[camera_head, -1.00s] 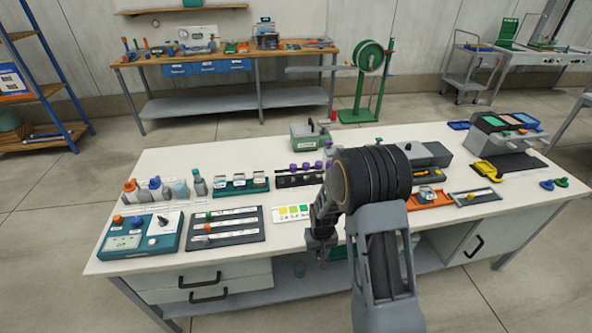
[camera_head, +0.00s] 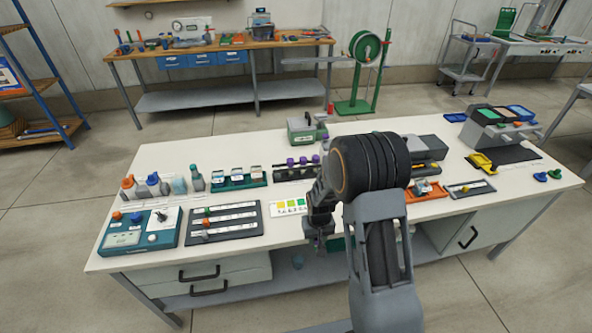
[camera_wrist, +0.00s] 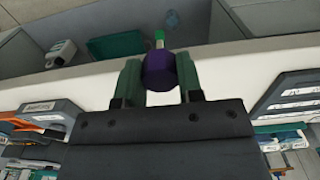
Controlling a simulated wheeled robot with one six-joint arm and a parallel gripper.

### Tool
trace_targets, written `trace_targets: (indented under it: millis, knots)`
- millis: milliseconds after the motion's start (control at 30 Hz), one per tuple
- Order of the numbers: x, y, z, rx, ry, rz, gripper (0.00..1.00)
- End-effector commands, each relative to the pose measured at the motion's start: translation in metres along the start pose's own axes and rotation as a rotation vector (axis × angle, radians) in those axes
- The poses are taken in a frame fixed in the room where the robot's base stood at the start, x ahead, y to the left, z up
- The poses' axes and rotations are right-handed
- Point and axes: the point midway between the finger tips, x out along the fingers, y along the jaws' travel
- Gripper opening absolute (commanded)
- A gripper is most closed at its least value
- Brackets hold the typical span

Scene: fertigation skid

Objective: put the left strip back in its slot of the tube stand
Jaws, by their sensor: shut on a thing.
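My gripper (camera_wrist: 160,84) is shut on a purple-headed piece (camera_wrist: 160,70) between its two dark green fingers in the wrist view. A thin pale stem with a green end sticks out beyond the purple head. In the head view my gripper (camera_head: 318,236) hangs at the front edge of the white bench; the held piece is too small to make out there. The dark tube stand (camera_head: 292,174) with purple-topped pieces is farther back on the bench, behind and left of my gripper. My arm hides part of its right side, and its slots cannot be made out.
A colour card (camera_head: 288,207) lies just left of my gripper. A dark tray with strips (camera_head: 222,222), a teal meter box (camera_head: 138,232) and several bottles (camera_head: 165,187) stand farther left. An orange tray (camera_head: 428,191) is to the right. Bare white bench shows at the back left.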

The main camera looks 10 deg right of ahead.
Motion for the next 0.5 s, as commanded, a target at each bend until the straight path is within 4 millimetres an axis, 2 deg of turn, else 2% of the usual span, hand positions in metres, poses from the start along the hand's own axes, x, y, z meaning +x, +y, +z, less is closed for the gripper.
trace_targets:
  millis: [33,500]
  knots:
    - [-0.010,0.000,0.000,0.000,0.001,0.000,0.12]
    - [-0.059,0.000,0.000,0.000,0.001,0.000,0.12]
